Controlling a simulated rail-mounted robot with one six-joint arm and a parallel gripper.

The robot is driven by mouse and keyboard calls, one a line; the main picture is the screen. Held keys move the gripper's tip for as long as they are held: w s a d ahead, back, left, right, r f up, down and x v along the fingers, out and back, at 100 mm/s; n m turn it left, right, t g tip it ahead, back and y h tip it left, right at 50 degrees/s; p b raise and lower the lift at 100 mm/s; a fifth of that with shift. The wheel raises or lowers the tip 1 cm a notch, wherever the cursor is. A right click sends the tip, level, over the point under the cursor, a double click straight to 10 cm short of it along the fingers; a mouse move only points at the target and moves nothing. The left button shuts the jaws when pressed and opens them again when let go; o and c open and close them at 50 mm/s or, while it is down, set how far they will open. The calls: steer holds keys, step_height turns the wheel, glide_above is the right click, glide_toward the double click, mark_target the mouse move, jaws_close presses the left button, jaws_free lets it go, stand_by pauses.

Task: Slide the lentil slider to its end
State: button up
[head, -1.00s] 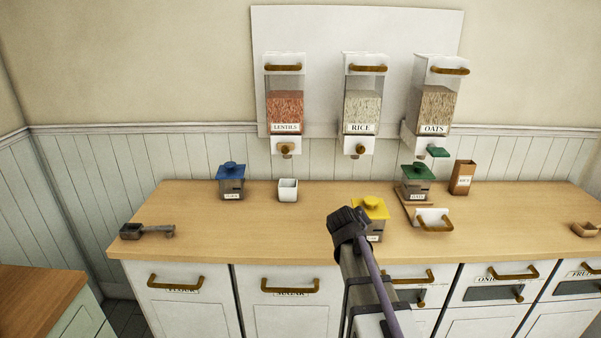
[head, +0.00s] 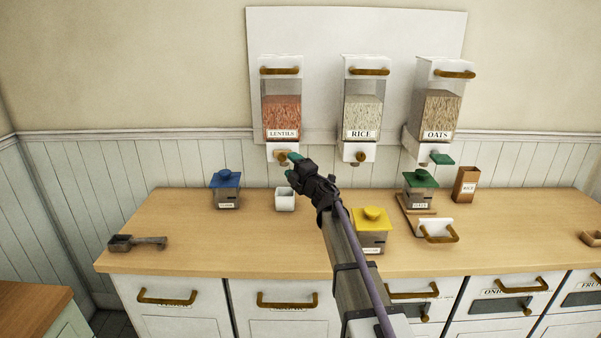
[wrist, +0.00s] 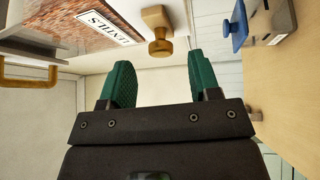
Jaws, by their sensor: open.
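The lentil dispenser (head: 281,105) hangs on the white wall board at the left of three. Its slider, a small round wooden knob (head: 282,158), sits on the white block at its bottom. The knob (wrist: 157,30) also shows in the wrist view, ahead of the fingers and between their lines. My gripper (head: 291,166) is just below and beside the knob in the head view. Its green fingers (wrist: 160,80) are open and empty, and look apart from the knob. A white cup (head: 285,200) stands on the counter below the lentil dispenser.
The rice dispenser (head: 361,105) and oats dispenser (head: 437,110) hang to the right. On the counter stand a blue-lidded canister (head: 226,192), a yellow-lidded canister (head: 371,232), a green-lidded canister (head: 420,190) and a brown box (head: 466,184). A dark scoop (head: 136,243) lies at the left.

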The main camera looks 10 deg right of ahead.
mark_target(285, 158)
steer(key=x, duration=0.5)
